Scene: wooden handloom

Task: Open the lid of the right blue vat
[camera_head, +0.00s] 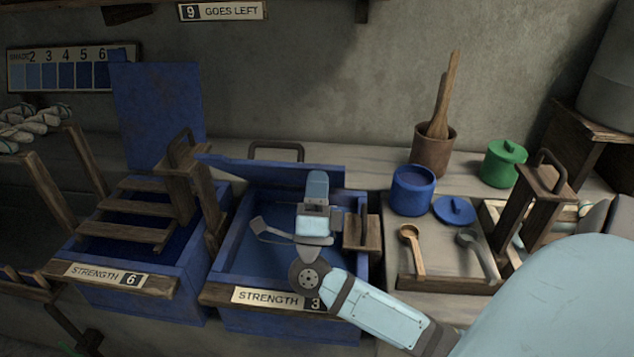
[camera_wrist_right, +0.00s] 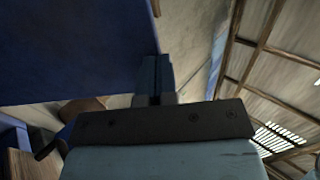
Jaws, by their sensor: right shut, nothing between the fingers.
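The right blue vat (camera_head: 232,262), labelled STRENGTH 3, stands in the middle with dark blue liquid showing inside. Its blue lid (camera_head: 265,172) is partly raised and tilted at the back of the vat; a brown handle (camera_head: 277,146) shows behind it. My right gripper (camera_head: 318,182) is shut and empty, pointing up over the vat in front of the lid's right part. In the right wrist view, its closed fingers (camera_wrist_right: 154,80) are close beside the lid's blue surface (camera_wrist_right: 75,45); I cannot tell if they touch. My left gripper is not in view.
The left blue vat (camera_head: 185,290), labelled STRENGTH 6, has its lid (camera_head: 158,115) upright and wooden slats across it. A brown block (camera_head: 362,235) sits at the right vat's right side. A blue pot (camera_head: 412,192), a green pot (camera_head: 503,165) and scoops on a tray (camera_head: 440,282) stand further right.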

